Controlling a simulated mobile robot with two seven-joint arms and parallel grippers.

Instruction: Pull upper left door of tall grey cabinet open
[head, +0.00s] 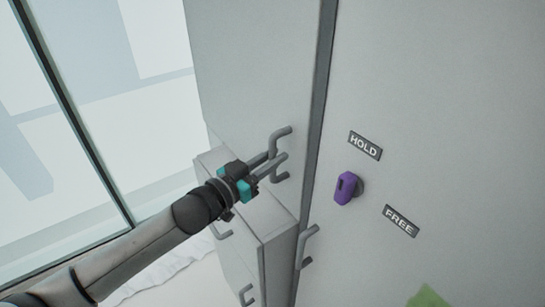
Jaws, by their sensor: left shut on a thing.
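The tall grey cabinet's upper left door (250,75) shows in the head view, left of a dark vertical gap. Its grey bar handle (277,142) stands out near the door's right edge. My left gripper (272,165) is at this handle, its fingers shut on it. Part of the handle is hidden behind the fingers. I cannot tell from this view whether the door stands slightly ajar. My right gripper is not in view.
A purple knob (346,187) sits on the right panel between HOLD (365,146) and FREE (401,221) labels. Another handle (305,246) is lower down. A lower grey unit (240,215) with handles stands below left. A glass pane (60,120) is at left.

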